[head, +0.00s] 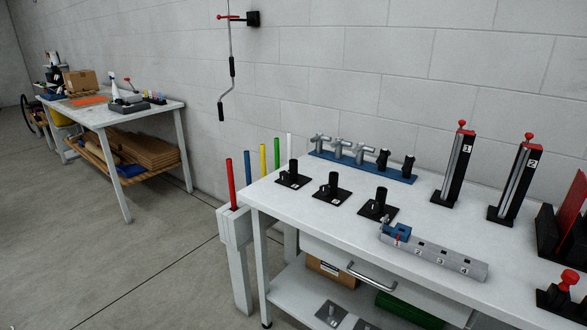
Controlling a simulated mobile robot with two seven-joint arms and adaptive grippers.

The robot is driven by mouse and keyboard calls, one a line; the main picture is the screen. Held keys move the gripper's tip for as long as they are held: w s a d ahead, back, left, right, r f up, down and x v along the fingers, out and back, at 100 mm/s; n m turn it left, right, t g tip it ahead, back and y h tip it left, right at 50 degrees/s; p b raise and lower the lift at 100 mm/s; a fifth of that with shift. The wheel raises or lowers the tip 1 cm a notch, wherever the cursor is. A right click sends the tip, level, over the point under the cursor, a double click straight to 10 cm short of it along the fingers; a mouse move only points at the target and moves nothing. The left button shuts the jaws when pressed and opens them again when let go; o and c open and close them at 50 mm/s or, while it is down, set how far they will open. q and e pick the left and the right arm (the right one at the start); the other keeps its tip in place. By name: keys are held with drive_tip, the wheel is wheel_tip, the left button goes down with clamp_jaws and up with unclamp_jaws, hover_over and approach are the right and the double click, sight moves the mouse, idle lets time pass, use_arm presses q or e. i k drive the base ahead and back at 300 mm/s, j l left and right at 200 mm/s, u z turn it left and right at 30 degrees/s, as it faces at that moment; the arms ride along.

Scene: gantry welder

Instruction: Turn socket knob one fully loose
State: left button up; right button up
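Three black sockets stand upright on square black plates on the white workbench (290,215): a left one (293,174), a middle one (332,187) and a right one (379,204). Each has a small pale mark or knob low on its front, too small to read. I cannot tell which is socket one or how far any knob is turned. Neither of my grippers is in view.
A blue rack (362,166) of fittings stands behind the sockets. Black posts marked 1 (455,165) and 2 (516,180) stand right. A numbered grey bar (440,262) lies in front. Colored rods (230,182) stand left; open floor lies beyond.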

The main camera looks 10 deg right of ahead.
sight(284, 175)
drive_tip(key=i+j+z, duration=0.1)
drive_tip(key=z, duration=0.25)
drive_tip(key=j+z, duration=0.1)
drive_tip(key=z, duration=0.3)
drive_tip(key=i+j+z, duration=0.1)
drive_tip(key=z, duration=0.25)
drive_tip(key=i+j+z, duration=0.1)
drive_tip(key=j+z, duration=0.2)
drive_tip(key=j, duration=0.2)
drive_tip(key=j+z, duration=0.25)
drive_tip(key=j, duration=0.25)
drive_tip(key=j+z, duration=0.3)
drive_tip(key=j, duration=0.65)
drive_tip(key=j+z, duration=0.1)
drive_tip(key=j, duration=1.9)
